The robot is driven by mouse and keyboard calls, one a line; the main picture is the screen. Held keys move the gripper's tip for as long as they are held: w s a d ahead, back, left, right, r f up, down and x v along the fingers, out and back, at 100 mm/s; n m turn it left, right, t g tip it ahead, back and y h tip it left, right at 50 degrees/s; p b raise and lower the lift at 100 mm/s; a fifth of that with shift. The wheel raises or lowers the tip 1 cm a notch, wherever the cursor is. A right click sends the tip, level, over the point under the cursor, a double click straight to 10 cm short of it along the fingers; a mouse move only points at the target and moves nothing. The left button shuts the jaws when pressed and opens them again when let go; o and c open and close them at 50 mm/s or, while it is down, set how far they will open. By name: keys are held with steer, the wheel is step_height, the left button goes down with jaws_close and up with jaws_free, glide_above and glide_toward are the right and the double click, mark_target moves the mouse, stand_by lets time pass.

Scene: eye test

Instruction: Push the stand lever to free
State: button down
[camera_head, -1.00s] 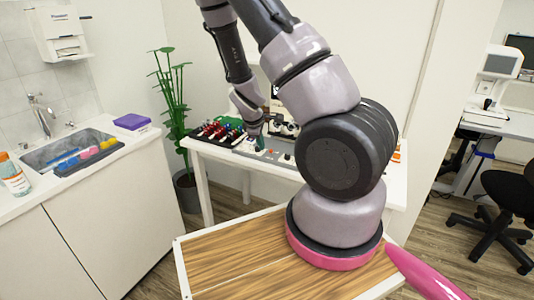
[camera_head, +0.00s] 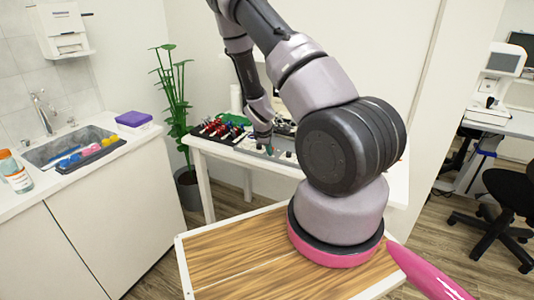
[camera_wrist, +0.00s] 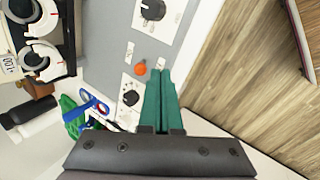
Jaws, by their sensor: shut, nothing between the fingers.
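My gripper (camera_wrist: 160,85) has green fingers, shut and empty, over the grey panel (camera_wrist: 186,53) in the wrist view. A round orange knob (camera_wrist: 140,69) lies just left of the fingertips; I cannot tell whether it is the stand lever's end. A black dial on a white plate (camera_wrist: 152,10) is further up, and another black dial (camera_wrist: 130,98) is to the left of the fingers. I cannot make out a "free" mark. In the head view my gripper (camera_head: 263,139) is low over the panel on the white table (camera_head: 222,153); contact cannot be told.
At left in the wrist view are white round parts (camera_wrist: 40,60) and blue-handled (camera_wrist: 90,105) and green items. Wood floor (camera_wrist: 255,75) lies beyond the panel's right edge. In the head view a rack of colourful tools (camera_head: 220,128) and a plant (camera_head: 176,95) stand left of my gripper.

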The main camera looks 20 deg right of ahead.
mark_target(273, 148)
steer(key=shift+w+d, duration=0.15)
steer(key=shift+d, duration=0.05)
steer(key=shift+d+r, duration=0.1)
steer(key=shift+r, duration=0.05)
stand_by(0.3)
steer(key=shift+w+d+r+g+y, duration=0.25)
steer(key=shift+r+g+y, duration=0.05)
steer(key=shift+g+y, duration=0.35)
steer(key=shift+w+d+r+g+y, duration=0.3)
steer(key=shift+d+g+y, duration=0.2)
steer(key=shift+y, duration=0.25)
steer(key=shift+w+d+r+g+y, duration=0.1)
steer(key=shift+w+d+g+y, duration=0.3)
steer(key=shift+g+y, duration=0.4)
steer(key=shift+y, duration=0.3)
steer(key=shift+a+r, duration=0.1)
steer(key=shift+r, duration=0.1)
steer(key=shift+r, duration=0.65)
